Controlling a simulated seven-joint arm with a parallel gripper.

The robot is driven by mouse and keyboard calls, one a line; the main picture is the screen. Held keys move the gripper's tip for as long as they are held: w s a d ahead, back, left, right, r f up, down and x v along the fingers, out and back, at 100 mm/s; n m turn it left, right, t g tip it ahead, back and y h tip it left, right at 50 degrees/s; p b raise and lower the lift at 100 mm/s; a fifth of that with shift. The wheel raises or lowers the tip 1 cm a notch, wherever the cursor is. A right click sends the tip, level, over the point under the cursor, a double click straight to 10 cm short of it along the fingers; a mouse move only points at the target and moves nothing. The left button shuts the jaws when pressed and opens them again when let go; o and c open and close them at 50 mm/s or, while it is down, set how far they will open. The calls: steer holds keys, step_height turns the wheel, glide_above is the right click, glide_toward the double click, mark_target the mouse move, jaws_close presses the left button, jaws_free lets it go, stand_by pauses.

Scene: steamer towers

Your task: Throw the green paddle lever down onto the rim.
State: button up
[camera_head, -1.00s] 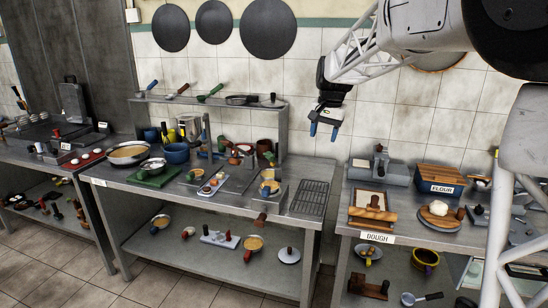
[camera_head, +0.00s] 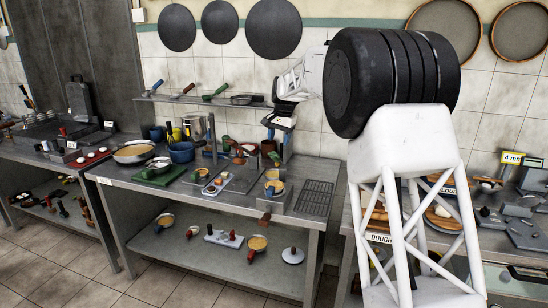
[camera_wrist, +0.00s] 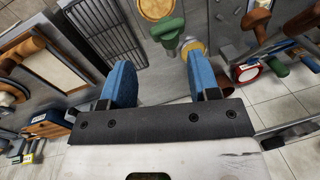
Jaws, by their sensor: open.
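The green paddle lever (camera_wrist: 167,30) shows at the top centre of the wrist view, standing beside a yellow-filled round vessel. In the head view a small green piece (camera_head: 273,157), probably this lever, shows at the right back part of the middle bench. My gripper (camera_wrist: 161,78) is open and empty, its blue fingers wide apart. The lever lies ahead of the gap between the fingers, apart from them. In the head view my gripper (camera_head: 278,128) hangs above the back of the middle bench, over the lever's area. The rim is not clear to me.
A wire rack (camera_head: 314,197) lies right of the yellow-filled vessels (camera_head: 275,187). Pots, including a blue one (camera_head: 181,152), crowd the bench left of my gripper. A wall shelf (camera_head: 205,99) with pans runs behind. A red round item (camera_wrist: 247,75) sits right of my fingers.

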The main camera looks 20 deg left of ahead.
mark_target(274, 160)
steer(key=shift+w+a+f, duration=0.2)
steer(key=shift+a+f, duration=0.05)
steer(key=shift+a, duration=0.3)
steer(key=shift+f, duration=0.1)
steer(key=shift+a+f, duration=0.2)
steer(key=shift+f, duration=1.05)
steer(key=shift+a+f, duration=0.15)
steer(key=shift+f, duration=1.15)
steer(key=shift+a+f, duration=0.2)
steer(key=shift+f, duration=1.05)
steer(key=shift+w, duration=0.1)
jaws_close()
